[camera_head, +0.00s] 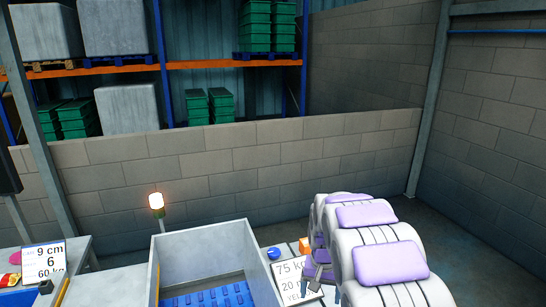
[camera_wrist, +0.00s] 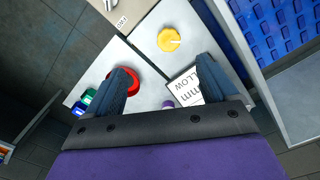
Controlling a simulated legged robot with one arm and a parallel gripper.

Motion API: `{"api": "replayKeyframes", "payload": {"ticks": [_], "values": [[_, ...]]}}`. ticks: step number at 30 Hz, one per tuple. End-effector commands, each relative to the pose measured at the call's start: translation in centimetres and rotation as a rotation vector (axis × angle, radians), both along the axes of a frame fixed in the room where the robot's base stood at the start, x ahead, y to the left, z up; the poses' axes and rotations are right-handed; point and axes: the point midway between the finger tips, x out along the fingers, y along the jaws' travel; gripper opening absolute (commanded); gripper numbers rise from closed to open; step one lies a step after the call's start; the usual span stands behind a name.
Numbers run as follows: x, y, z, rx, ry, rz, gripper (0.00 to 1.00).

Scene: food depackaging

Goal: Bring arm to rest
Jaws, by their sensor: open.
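My arm, white with purple pads, is folded at the lower right of the head view. My gripper (camera_head: 318,277) is partly hidden by the arm there, beside a white sign. In the wrist view my gripper (camera_wrist: 164,66) shows two dark blue fingers spread apart with nothing held between them. Below the fingers is a pale table (camera_wrist: 145,50) with a yellow round object (camera_wrist: 169,39). A red round object (camera_wrist: 134,84) is partly behind the left finger. A small purple object (camera_wrist: 168,104) lies between the fingers.
A large grey bin (camera_head: 197,240) with a blue slatted bottom stands left of the arm. A lit lamp (camera_head: 156,201) stands behind the bin. Floor at right is clear.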

Motion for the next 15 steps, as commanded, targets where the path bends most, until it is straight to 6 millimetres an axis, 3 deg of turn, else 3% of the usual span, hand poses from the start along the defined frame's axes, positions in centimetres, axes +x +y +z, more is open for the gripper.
{"api": "replayKeyframes", "payload": {"ticks": [6,15], "values": [[-6.8,-0.4,4.1,-0.003,0.024,0.034,0.86],[-16.8,-0.5,7.5,0.003,0.059,0.09,0.86]]}}
